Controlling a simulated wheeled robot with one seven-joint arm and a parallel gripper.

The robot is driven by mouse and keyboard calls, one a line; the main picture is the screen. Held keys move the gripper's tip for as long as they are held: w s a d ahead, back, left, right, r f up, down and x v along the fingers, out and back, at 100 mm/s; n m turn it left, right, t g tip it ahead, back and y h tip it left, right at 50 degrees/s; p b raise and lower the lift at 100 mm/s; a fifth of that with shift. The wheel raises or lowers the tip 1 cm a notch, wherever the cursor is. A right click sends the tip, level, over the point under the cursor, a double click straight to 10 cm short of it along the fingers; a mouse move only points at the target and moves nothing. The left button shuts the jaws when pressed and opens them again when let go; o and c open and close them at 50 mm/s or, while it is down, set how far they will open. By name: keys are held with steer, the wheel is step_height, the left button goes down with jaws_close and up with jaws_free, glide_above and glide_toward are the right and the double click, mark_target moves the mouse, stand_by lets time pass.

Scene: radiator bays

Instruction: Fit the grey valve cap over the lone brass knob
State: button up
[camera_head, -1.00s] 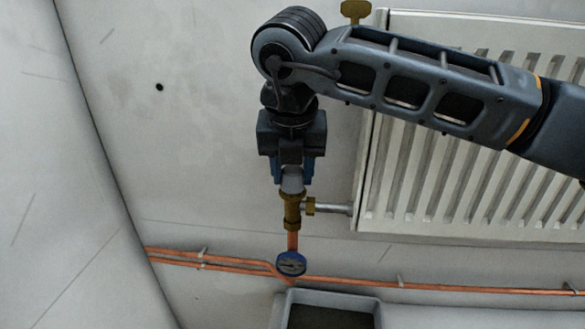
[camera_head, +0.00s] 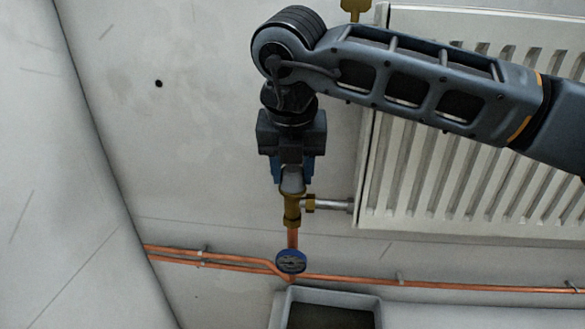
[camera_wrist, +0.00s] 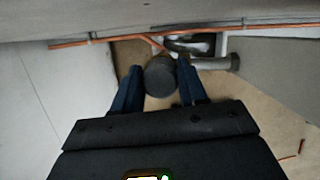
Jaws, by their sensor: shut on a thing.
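My gripper (camera_head: 292,170) points down with its blue fingers shut on the grey valve cap (camera_head: 292,185). The cap also shows in the wrist view (camera_wrist: 160,76), as a dark round piece between the fingertips. In the head view the cap is in line with the upright brass valve body (camera_head: 292,209) at the lower left of the radiator, and its lower edge meets the top of the brass. The knob itself is hidden by the cap, and I cannot tell how deep the cap sits on it.
A white radiator (camera_head: 440,185) stands to the right, joined to the valve by a short grey pipe (camera_head: 333,204). A grey tray (camera_head: 335,297) is beneath. Another brass fitting (camera_head: 355,8) shows at the top.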

steer(key=o, duration=1.6)
steer(key=shift+c, duration=0.2)
steer(key=shift+r, duration=0.1)
steer(key=shift+r+p, duration=1.2)
steer(key=shift+r, duration=1.15)
